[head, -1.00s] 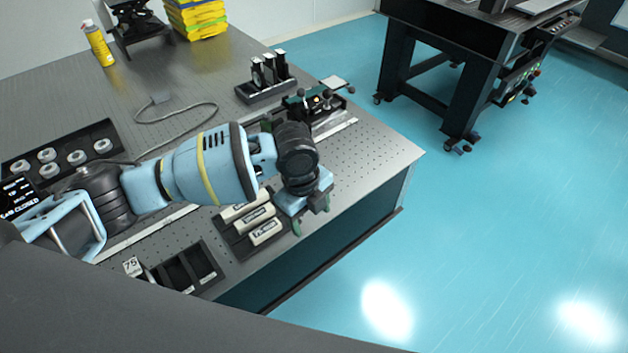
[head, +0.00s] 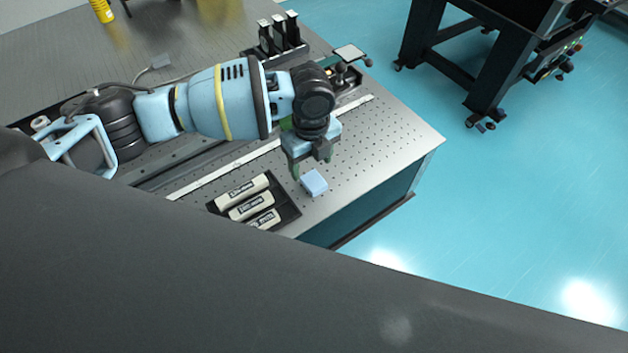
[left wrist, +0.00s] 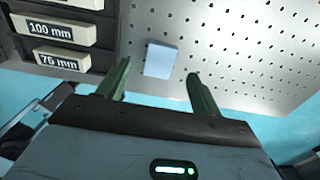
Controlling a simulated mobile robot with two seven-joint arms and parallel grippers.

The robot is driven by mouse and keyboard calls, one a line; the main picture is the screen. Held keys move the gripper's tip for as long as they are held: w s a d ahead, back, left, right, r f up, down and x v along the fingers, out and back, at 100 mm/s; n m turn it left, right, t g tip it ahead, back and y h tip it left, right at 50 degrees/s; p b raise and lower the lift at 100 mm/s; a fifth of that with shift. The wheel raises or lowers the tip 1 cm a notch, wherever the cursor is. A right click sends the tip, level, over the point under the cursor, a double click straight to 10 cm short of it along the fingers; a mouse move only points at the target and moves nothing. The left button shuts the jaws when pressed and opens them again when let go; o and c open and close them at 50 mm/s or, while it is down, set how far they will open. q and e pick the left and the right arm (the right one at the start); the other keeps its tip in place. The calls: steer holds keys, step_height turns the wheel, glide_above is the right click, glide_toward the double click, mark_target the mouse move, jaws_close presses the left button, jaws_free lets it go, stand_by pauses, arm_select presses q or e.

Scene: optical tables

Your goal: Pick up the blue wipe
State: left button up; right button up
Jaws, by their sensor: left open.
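The blue wipe (head: 314,182) is a small pale blue square lying on the perforated table top, near its front edge. In the left wrist view the wipe (left wrist: 160,60) lies beyond the fingertips, roughly between their lines. My left gripper (head: 312,172) is above the table just behind the wipe, fingers pointing down. In the left wrist view its two green fingers (left wrist: 158,72) are apart with nothing between them. My right gripper is not in view.
A black tray with several cream labelled blocks (head: 249,204) lies left of the wipe. A rack of black holders (head: 277,36) and a green-based stage (head: 347,76) stand behind. The table's front edge (head: 375,205) is close. Bare perforated top lies to the right.

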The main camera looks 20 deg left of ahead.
mark_target(311, 177)
arm_select(q)
steer(key=shift+w+a+f, duration=0.1)
steer(key=shift+a+f, duration=0.05)
steer(key=shift+f, duration=2.45)
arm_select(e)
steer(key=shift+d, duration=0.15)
arm_select(q)
steer(key=shift+c, duration=0.4)
steer(key=c, duration=1.1)
steer(key=shift+o, duration=0.2)
steer(key=shift+r, duration=0.1)
